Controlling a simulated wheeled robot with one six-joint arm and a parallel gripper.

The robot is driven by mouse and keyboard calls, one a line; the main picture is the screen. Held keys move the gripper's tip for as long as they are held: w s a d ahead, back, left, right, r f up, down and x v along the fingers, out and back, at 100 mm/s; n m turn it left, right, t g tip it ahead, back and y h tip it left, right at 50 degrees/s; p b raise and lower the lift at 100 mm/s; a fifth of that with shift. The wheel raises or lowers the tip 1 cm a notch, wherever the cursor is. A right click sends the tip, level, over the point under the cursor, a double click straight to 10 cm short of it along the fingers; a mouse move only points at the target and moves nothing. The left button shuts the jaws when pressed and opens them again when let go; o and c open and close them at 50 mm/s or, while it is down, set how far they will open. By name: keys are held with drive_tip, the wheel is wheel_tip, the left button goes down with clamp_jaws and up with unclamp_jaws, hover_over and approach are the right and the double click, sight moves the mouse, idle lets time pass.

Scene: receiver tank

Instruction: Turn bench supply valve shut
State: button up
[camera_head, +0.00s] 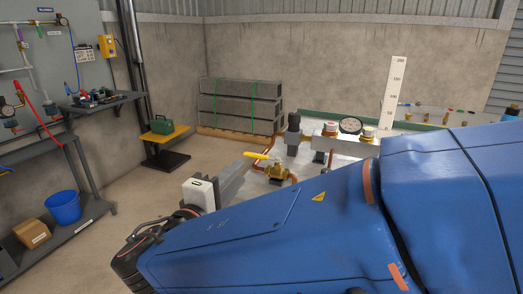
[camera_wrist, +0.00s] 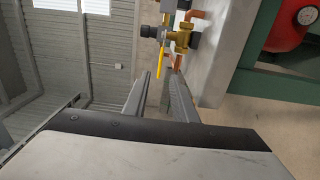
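The bench supply valve has a brass body (camera_head: 278,170) and a yellow lever (camera_head: 256,156) that points left in the head view. In the wrist view the brass body (camera_wrist: 181,38) is at top centre and the yellow lever (camera_wrist: 160,60) hangs down from it. My gripper (camera_wrist: 159,78) is open, its two grey fingers apart. The lever's free end appears between the fingertips in the wrist view; I cannot tell whether it is touched. In the head view my gripper (camera_head: 243,164) is just below and left of the lever, and my blue arm hides part of the bench.
A gauge (camera_head: 350,125) and a white manifold block (camera_head: 350,143) stand behind the valve. A red tank (camera_wrist: 289,25) is at right in the wrist view. Grey stacked blocks (camera_head: 240,105) stand by the back wall.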

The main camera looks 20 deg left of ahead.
sight(262, 157)
drive_tip(key=w, duration=1)
drive_tip(key=w+d, duration=0.1)
drive_tip(key=w, duration=0.4)
drive_tip(key=shift+w+d, duration=0.1)
clamp_jaws()
drive_tip(key=shift+f, duration=0.1)
idle(0.9)
